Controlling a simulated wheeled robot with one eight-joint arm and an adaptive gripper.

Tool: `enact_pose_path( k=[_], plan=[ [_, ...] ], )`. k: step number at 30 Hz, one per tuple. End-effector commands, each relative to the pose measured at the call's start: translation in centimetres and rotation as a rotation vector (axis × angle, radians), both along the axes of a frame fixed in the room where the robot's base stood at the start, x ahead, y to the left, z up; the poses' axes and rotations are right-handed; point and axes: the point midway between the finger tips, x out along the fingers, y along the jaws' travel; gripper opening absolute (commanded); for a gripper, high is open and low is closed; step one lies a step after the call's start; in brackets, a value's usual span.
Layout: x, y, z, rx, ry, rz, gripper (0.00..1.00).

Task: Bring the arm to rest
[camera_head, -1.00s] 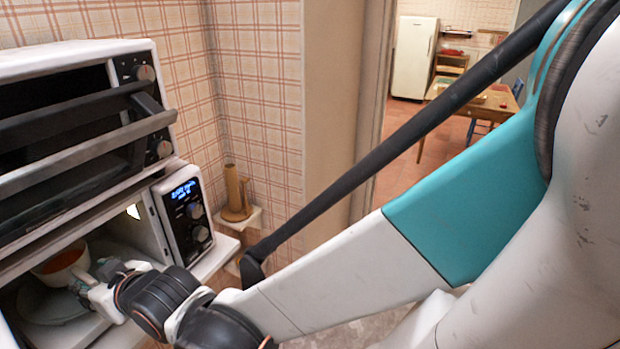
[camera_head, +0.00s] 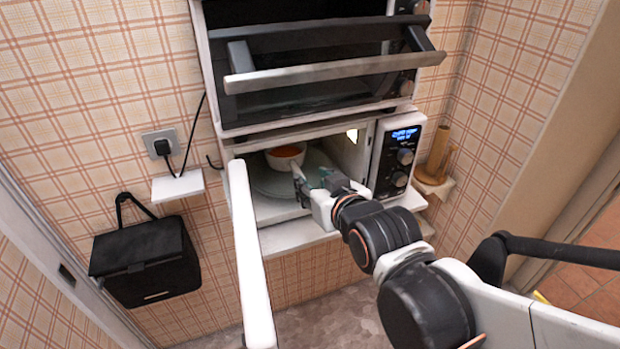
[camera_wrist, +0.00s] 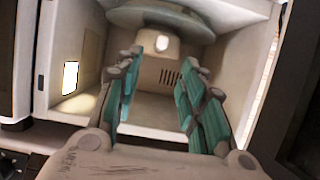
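My gripper (camera_head: 312,180) is at the open front of the lower microwave (camera_head: 393,205). In the wrist view, my gripper (camera_wrist: 163,66) has its teal-padded fingers spread apart with nothing between them. A white bowl (camera_head: 284,163) with orange-red contents sits on the round turntable (camera_head: 268,186) inside the microwave. My fingers are just in front and to the right of the bowl in the head view, and a small gap seems to separate them. My arm reaches in from the lower right.
The microwave door (camera_head: 250,262) stands open toward me, left of my arm. An oven (camera_head: 320,72) with a protruding handle is above. A wooden holder (camera_head: 436,160) stands at the right. A black box (camera_head: 146,262) hangs on the left wall. The floor (camera_head: 325,318) between is clear.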

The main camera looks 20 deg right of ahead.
Motion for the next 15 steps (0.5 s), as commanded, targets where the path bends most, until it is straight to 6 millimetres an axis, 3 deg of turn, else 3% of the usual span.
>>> enact_pose_path(
  k=[8, 11, 15],
  plan=[
    [-0.4, 0.0, -0.3, 0.000, 0.041, 0.000, 0.37],
    [-1.5, 0.0, -0.9, 0.000, 0.139, 0.000, 0.37],
    [-4.6, 0.0, -1.8, 0.000, 0.322, 0.000, 0.37]
  ],
)
